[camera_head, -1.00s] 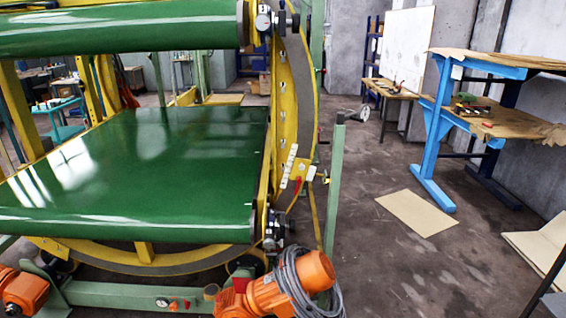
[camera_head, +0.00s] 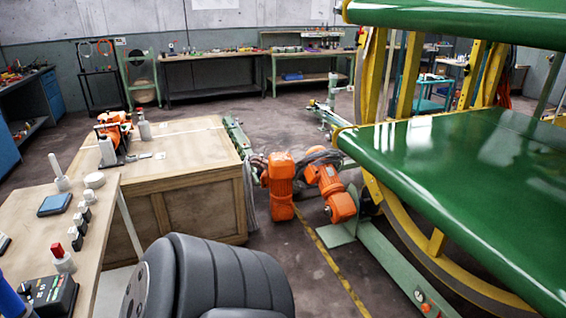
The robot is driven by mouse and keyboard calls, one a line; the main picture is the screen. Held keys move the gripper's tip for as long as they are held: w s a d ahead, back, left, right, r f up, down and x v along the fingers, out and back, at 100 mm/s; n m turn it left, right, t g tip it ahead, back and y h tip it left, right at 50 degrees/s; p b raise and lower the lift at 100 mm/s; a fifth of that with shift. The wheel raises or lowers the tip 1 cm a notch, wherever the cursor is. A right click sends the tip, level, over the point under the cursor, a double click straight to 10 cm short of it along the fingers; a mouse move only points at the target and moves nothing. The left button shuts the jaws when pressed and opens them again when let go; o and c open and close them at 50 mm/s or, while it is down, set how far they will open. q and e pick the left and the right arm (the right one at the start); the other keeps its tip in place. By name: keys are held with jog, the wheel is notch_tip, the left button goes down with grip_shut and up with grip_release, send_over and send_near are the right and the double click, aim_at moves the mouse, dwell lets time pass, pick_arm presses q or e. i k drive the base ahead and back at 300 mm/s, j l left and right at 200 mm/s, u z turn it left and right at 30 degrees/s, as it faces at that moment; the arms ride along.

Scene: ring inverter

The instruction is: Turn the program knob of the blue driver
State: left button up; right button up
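A wooden-topped bench (camera_head: 112,208) is at the lower left. On it lies a small flat blue device (camera_head: 55,204) with a dark rim. A dark box with knobs and a panel (camera_head: 50,294) stands at the bench's near end, and a blue rounded thing (camera_head: 9,299) is cut off by the left edge beside it. I cannot tell which of these blue things is the driver, and no program knob can be made out. Neither of my grippers is in view.
A white round piece (camera_head: 94,180), several small dark-and-white parts and a red-topped part (camera_head: 63,257) share the bench. A wooden crate (camera_head: 172,210) stands behind. Orange motors (camera_head: 283,183) and the green-belted ring machine (camera_head: 465,165) are to the right. Floor between is partly clear.

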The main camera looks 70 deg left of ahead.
aim_at(26, 289)
jog(key=u, duration=3.95)
jog(key=j+z, duration=0.2)
jog(key=j, duration=0.55)
jog(key=j+z, duration=0.15)
jog(key=j, duration=0.55)
jog(key=k+j+z, duration=0.2)
jog(key=j, duration=0.5)
jog(key=i+j, duration=0.05)
jog(key=i, duration=0.05)
